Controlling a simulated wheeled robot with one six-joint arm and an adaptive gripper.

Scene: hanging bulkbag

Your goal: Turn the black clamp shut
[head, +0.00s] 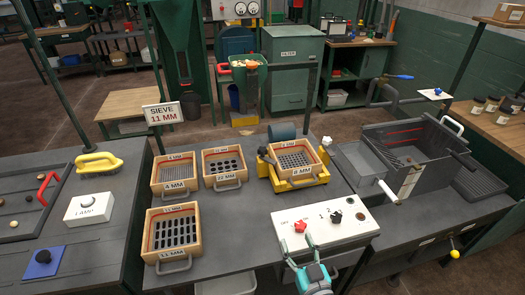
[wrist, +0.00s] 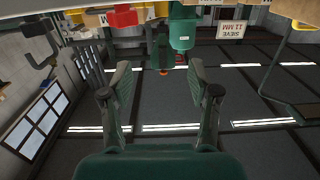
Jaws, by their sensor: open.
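The black clamp (head: 264,154) shows in the head view as a small dark lever on the left side of the yellow shaker frame (head: 304,183). Whether it is shut cannot be made out at this size. A wooden sieve labelled 8 MM (head: 294,159) sits in this frame. A pale clamp (head: 326,142) shows on the frame's right side. My gripper (head: 299,246) is at the front of the bench, in front of the white control panel and well apart from the clamp. In the wrist view my gripper (wrist: 158,75) is open, with nothing between its fingers.
The white control panel (head: 350,237) carries a red knob (head: 300,226) and a black knob (head: 336,217). Several wooden sieves stand left of the shaker, one at the front (head: 172,233). A sign (head: 163,114) stands behind them. A grey metal bin (head: 400,150) is at right.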

